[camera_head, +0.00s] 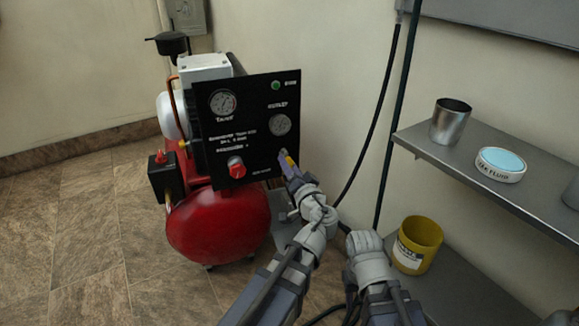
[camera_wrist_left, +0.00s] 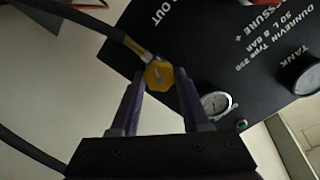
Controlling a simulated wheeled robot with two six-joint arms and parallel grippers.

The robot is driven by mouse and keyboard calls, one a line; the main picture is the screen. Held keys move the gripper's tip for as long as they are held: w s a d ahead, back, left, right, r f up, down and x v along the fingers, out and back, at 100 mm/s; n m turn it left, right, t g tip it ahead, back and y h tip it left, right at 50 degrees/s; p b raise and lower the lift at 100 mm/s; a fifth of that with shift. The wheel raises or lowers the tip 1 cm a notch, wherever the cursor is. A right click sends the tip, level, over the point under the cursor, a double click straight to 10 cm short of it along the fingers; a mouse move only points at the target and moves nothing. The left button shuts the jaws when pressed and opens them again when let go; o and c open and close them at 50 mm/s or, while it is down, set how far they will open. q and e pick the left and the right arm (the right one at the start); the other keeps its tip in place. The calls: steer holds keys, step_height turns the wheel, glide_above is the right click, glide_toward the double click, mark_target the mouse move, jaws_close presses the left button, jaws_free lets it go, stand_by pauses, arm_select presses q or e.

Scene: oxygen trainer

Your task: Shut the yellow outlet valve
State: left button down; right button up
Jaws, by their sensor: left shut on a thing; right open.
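The yellow outlet valve (camera_head: 289,160) shows as a small yellow patch at the lower right of the black control panel (camera_head: 256,157). In the left wrist view its yellow knob (camera_wrist_left: 158,75) is faceted, with a brass stem and a black hose (camera_wrist_left: 85,22) running off it. My left gripper (camera_head: 285,157) is at the valve. Its two purple fingers (camera_wrist_left: 160,80) lie on either side of the knob and are shut on it. My right arm's wrist shows at the lower middle of the head view, but its fingers do not show.
A red compressor tank (camera_head: 218,228) stands below the panel, with a red knob (camera_head: 236,167) and gauges on the panel. At right, a grey shelf (camera_head: 440,160) holds a metal cup (camera_head: 449,122) and a round tin (camera_head: 500,165). A yellow container (camera_head: 417,245) stands lower.

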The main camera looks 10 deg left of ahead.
arm_select(q)
steer(key=shift+s+f+m, duration=0.1)
steer(key=shift+f+m, duration=0.05)
steer(key=shift+m, duration=7.35)
steer(key=shift+f+m, duration=0.1)
steer(key=shift+m, duration=7.4)
steer(key=shift+a, duration=0.1)
steer(key=shift+c, duration=1.9)
jaws_free()
steer(key=shift+s, duration=0.1)
